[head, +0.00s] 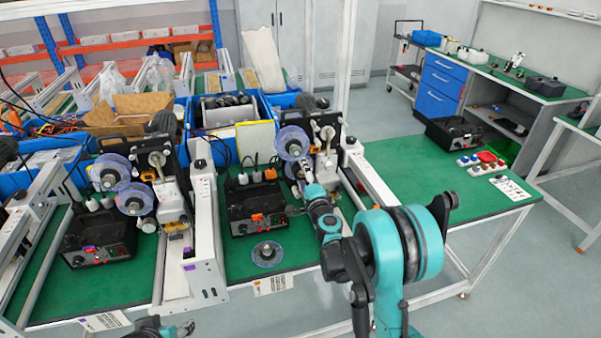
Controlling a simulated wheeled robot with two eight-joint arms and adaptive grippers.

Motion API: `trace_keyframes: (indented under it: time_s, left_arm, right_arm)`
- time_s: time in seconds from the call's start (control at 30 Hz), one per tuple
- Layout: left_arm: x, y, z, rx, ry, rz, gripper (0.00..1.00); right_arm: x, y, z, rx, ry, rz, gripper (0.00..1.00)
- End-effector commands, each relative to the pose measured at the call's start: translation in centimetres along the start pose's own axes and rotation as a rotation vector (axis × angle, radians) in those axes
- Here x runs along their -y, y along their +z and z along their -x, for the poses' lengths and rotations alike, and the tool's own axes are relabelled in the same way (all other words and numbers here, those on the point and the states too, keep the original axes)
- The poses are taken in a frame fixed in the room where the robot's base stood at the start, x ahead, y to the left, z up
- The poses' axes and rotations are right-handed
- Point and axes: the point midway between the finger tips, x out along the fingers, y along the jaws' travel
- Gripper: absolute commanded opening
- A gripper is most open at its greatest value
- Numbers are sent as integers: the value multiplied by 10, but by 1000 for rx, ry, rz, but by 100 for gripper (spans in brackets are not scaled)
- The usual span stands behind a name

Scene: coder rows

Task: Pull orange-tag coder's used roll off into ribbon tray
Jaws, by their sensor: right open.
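The coder with the orange tag (257,217) on its black control box is the right one of two. Its upper clear-blue roll (290,143) sits on the coder face, with a lower roll (292,170) under it, partly hidden by my arm. My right gripper (305,172) is open at the right side of the lower roll; whether it touches is too small to tell. A loose dark roll (267,253) lies flat on the green bench in front of the control box. Part of my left gripper (184,328) shows at the bottom edge, its jaws unclear. I cannot identify the ribbon tray with certainty.
A second coder (155,165) with two rolls and a purple-tagged box (100,243) stands to the left. A white rail frame (203,225) stands between the coders. A black open tray (455,133) and colored buttons (480,160) are on the right bench. Blue bins stand behind.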

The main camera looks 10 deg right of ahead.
Motion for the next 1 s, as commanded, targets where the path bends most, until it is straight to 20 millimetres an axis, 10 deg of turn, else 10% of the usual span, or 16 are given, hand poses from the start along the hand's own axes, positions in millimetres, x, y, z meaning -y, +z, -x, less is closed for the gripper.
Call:
trace_keyframes:
  time_s: [0.2, 0.4, 1.0]
  left_arm:
    - [0, 1, -1, 0, 0, 0, 48]
    - [0, 1, -1, 0, 0, 0, 48]
    - [0, 2, -3, 0, 0, 0, 48]
  right_arm:
    - [0, 0, 0, 0, 0, 0, 69]
    - [0, 0, 0, 0, 0, 0, 26]
    - [0, 0, 16, 0, 0, 0, 25]
